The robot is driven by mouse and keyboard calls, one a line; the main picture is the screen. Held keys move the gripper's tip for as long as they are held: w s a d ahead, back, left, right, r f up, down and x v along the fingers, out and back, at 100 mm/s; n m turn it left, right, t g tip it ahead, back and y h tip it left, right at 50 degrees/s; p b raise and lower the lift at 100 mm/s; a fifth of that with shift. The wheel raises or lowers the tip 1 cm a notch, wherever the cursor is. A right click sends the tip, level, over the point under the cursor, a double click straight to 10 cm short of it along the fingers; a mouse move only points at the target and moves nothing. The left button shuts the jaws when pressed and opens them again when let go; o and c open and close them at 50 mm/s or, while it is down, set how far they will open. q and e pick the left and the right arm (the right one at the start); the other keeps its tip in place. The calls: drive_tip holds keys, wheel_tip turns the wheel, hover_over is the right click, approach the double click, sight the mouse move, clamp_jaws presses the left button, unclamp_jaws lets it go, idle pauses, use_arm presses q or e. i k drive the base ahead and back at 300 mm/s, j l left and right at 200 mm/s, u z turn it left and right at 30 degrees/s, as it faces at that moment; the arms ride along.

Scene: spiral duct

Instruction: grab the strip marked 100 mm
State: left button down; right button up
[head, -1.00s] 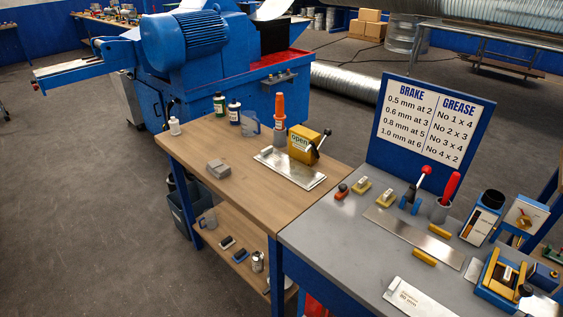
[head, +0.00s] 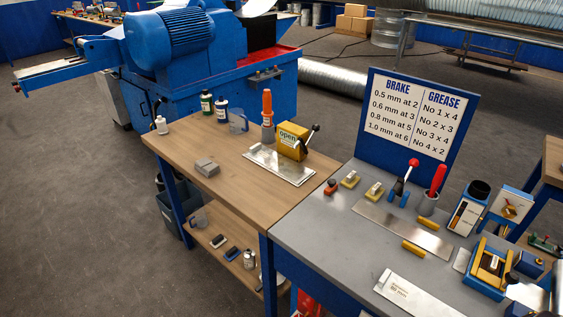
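A flat metal strip (head: 408,297) lies at the near edge of the grey table. Its label is small; it seems to read 80 mm. A longer bare metal strip (head: 392,228) lies behind it, with no mark that I can read. I can make out no strip marked 100 mm. Neither of my grippers is in view.
The grey table (head: 318,238) also holds a red-knobbed lever (head: 405,182), a red-handled tool in a cup (head: 436,181) and yellow-and-blue devices (head: 490,262). A sign board (head: 413,118) stands behind. The wooden bench (head: 226,150) adjoins at left, carrying a yellow box (head: 291,140) and bottles.

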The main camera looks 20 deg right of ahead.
sight(297, 172)
drive_tip(key=i+j+z, duration=0.1)
drive_tip(key=z, duration=0.3)
drive_tip(key=j+z, duration=0.2)
drive_tip(key=z, duration=0.2)
drive_tip(key=i+j+z, duration=0.1)
drive_tip(key=z, duration=0.3)
drive_tip(key=j, duration=0.1)
